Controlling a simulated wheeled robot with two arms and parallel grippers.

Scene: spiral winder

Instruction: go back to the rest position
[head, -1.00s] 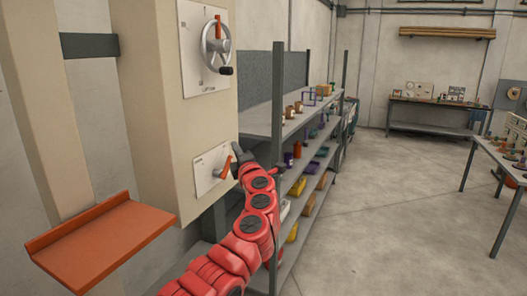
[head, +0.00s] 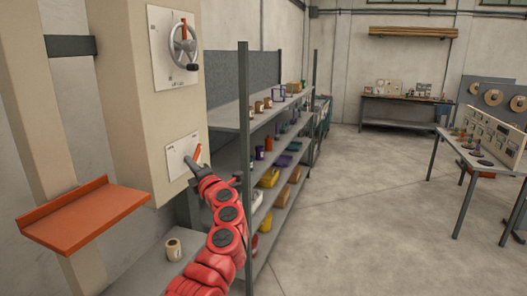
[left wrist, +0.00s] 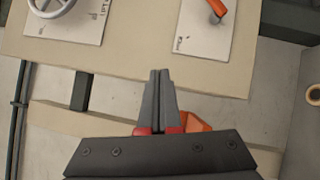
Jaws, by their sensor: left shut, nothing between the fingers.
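My left gripper (head: 191,160) is at the end of my red arm in the head view, in front of the lower plate on the beige machine column (head: 130,110). In the left wrist view its fingers (left wrist: 160,73) are together with nothing between them. The lower plate (head: 175,160) carries an orange lever (head: 197,152), partly behind the gripper in the head view. In the left wrist view the orange lever (left wrist: 217,8) is to the upper right, apart from the fingertips. My right gripper is in neither view.
A handwheel (head: 183,46) is on the upper plate. An orange tray (head: 85,215) juts out at left. A roll (head: 173,249) stands on a grey surface below. A shelf rack (head: 245,125) with several items is behind my arm. Open floor (head: 370,200) lies to the right.

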